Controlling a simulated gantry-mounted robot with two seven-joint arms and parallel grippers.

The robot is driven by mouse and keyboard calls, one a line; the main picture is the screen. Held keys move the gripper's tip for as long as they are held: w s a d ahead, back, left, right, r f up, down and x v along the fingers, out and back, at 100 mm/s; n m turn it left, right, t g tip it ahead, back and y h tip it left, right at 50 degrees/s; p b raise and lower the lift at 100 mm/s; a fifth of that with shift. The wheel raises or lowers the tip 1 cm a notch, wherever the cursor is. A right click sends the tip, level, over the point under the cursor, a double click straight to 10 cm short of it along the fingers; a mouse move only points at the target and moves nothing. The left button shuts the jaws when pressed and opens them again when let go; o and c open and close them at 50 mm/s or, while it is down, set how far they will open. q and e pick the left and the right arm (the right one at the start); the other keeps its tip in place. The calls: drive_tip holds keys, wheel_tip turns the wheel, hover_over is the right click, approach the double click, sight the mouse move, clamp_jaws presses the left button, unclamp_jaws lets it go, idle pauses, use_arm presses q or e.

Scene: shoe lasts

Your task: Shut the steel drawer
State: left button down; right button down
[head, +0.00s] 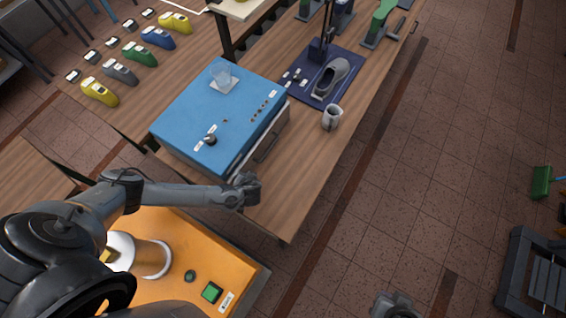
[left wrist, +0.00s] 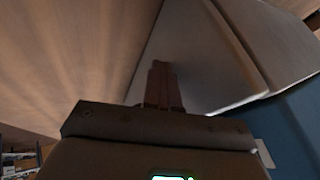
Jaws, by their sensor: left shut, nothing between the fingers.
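The steel drawer (head: 272,137) is in the right-hand side of a blue-topped cabinet (head: 185,115). Its pale front stands a little out from the cabinet, with a dark handle on it. In the left wrist view, a grey steel face that I take for the drawer front (left wrist: 192,55) is close ahead. My left gripper (head: 252,188) is by the drawer's near end; its fingers (left wrist: 160,85) are together with nothing between them. I cannot tell whether they touch the steel. What looks like my right gripper (head: 395,305) is at the bottom edge, away from the table; its fingers are unclear.
The wooden table (head: 290,190) is bare in front of the drawer.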

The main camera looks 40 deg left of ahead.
use_arm(q)
drive_tip(key=shift+a, duration=0.25)
